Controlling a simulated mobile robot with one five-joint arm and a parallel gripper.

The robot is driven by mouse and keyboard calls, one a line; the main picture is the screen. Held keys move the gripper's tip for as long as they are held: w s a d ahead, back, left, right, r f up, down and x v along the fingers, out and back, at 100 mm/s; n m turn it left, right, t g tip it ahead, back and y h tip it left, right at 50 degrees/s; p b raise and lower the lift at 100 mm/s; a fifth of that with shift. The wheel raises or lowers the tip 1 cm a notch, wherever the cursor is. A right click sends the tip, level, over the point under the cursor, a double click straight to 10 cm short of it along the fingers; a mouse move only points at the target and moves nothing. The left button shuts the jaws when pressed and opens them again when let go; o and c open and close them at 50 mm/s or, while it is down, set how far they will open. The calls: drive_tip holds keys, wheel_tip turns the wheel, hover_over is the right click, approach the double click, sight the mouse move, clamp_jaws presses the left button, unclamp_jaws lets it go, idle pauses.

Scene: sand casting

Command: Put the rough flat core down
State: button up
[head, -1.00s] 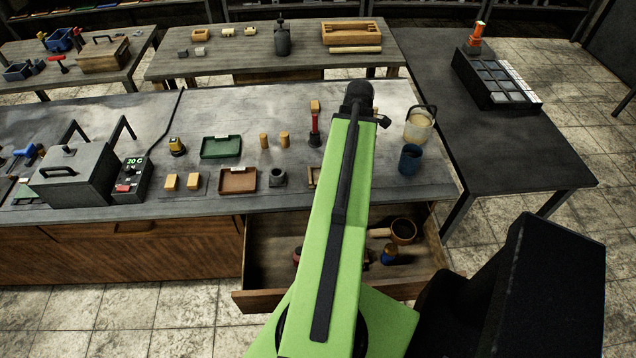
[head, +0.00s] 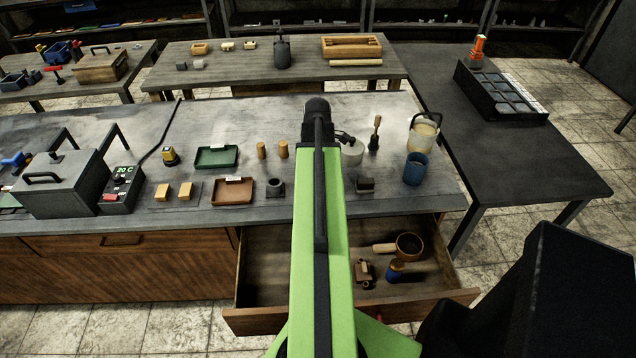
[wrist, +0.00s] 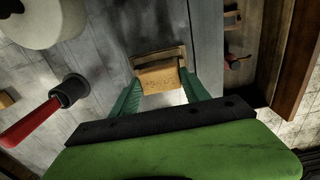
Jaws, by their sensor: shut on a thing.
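In the wrist view my gripper (wrist: 160,82) is shut on the rough flat core (wrist: 158,78), a tan block with a speckled face between two green fingers. A brown wooden frame (wrist: 148,59) shows just beyond the core; I cannot tell whether they touch. The bench top lies below. In the head view my own green arm hides the gripper and the held core. Two other tan flat blocks (head: 163,192) lie on a grey plate left of the brown tray (head: 232,192).
A red-handled tool (wrist: 32,122) and a pale round thing (wrist: 45,22) are left of my gripper. An open drawer (head: 265,265) juts out below the bench. A green tray (head: 217,158), two tan cylinders (head: 262,151) and a blue cup (head: 415,168) stand on the bench.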

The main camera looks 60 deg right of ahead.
wheel_tip(320, 180, down, 2)
drive_tip(key=shift+f+b, duration=0.25)
drive_tip(key=shift+b, duration=0.3)
drive_tip(key=shift+r, duration=0.2)
drive_tip(key=shift+f, duration=0.15)
drive_tip(key=o, duration=1.4)
wheel_tip(320, 180, up, 12)
drive_tip(key=p, duration=1.2)
drive_tip(key=shift+r, duration=0.2)
